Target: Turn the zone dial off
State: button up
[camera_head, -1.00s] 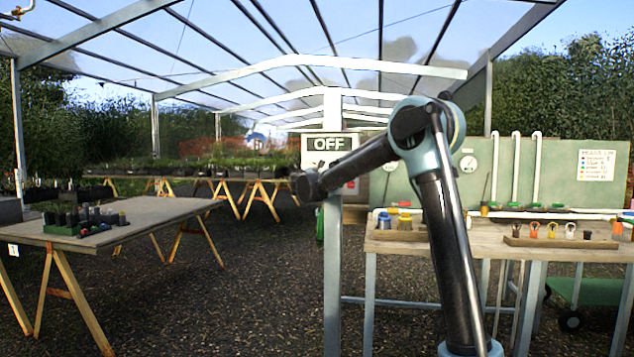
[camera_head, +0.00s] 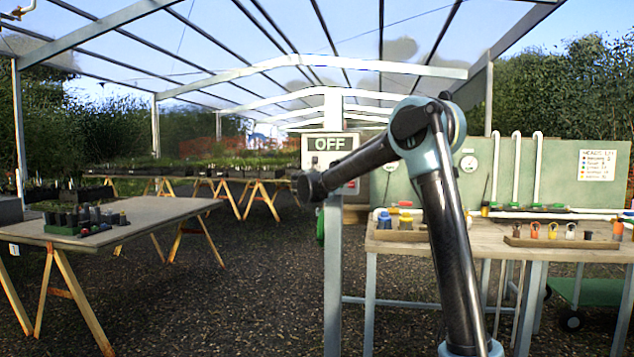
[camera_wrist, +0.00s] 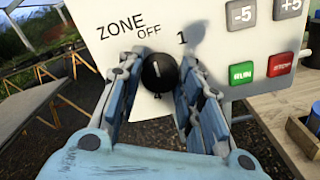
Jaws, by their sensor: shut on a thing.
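The zone dial (camera_wrist: 158,72) is a round black knob with a white pointer mark, on a pale control panel (camera_wrist: 212,52) in the wrist view. Its mark points up, toward the printed OFF label and left of the 1. My gripper (camera_wrist: 160,88) has its blue-grey fingers shut on the dial, one on each side. In the head view the panel's display (camera_head: 330,144) reads OFF. My arm hides much of the panel there, and the gripper itself is hidden.
A green RUN button (camera_wrist: 241,73) and a red STOP button (camera_wrist: 281,64) lie right of the dial, below the -5 and +5 keys. A wooden bench (camera_head: 480,232) stands at the right.

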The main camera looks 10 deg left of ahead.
jog(key=shift+d, duration=0.1)
jog(key=o, duration=1.1)
jog(key=s, duration=1.1)
jog(key=shift+s+a, duration=0.25)
jog(key=shift+s, duration=0.15)
